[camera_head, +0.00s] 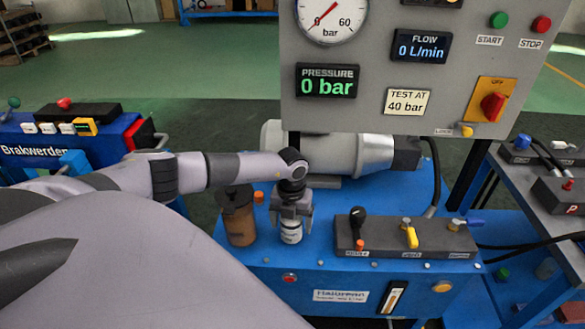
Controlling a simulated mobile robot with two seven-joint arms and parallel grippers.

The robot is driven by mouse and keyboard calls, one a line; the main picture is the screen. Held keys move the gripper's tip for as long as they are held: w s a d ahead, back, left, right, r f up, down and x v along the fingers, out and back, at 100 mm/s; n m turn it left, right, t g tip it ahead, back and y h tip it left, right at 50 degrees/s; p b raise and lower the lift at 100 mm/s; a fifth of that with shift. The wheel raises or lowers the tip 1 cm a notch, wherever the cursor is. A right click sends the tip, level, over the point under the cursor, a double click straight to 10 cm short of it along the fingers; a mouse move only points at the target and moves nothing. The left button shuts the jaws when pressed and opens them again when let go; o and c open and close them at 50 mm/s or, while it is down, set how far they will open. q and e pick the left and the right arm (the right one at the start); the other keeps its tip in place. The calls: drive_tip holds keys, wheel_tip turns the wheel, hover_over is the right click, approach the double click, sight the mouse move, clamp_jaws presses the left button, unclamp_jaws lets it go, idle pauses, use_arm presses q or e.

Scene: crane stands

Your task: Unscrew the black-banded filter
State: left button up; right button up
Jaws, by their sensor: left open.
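A small white canister (291,234) with dark marks or print stands upright at the front of the blue bench, and I take it for a filter. Its top is hidden by my gripper, and I cannot clearly make out a black band. My left gripper (291,217) points down right over it, jaws open, with a finger on each side of its upper part. I cannot tell whether the fingers touch it. A brown cylinder with a dark top (239,222) stands just left of it. My right gripper is out of view.
A black valve block (375,241) with levers sits close on the right. A grey motor (345,154) lies behind. The grey gauge panel (375,113) rises above, its pressure display reading 0 bar. A blue cart (60,143) stands left and a side table (535,185) right.

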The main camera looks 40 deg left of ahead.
use_arm(q)
drive_tip(key=m+b, duration=0.1)
drive_tip(key=m, duration=0.1)
drive_tip(key=shift+f+m, duration=0.1)
drive_tip(key=shift+m, duration=0.3)
drive_tip(key=shift+m+b, duration=0.3)
drive_tip(key=shift+m, duration=0.8)
drive_tip(key=shift+m+b, duration=0.5)
drive_tip(key=shift+m, duration=0.6)
drive_tip(key=m, duration=0.3)
drive_tip(key=shift+b, duration=0.4)
drive_tip(key=c, duration=1.2)
drive_tip(key=shift+r, duration=0.2)
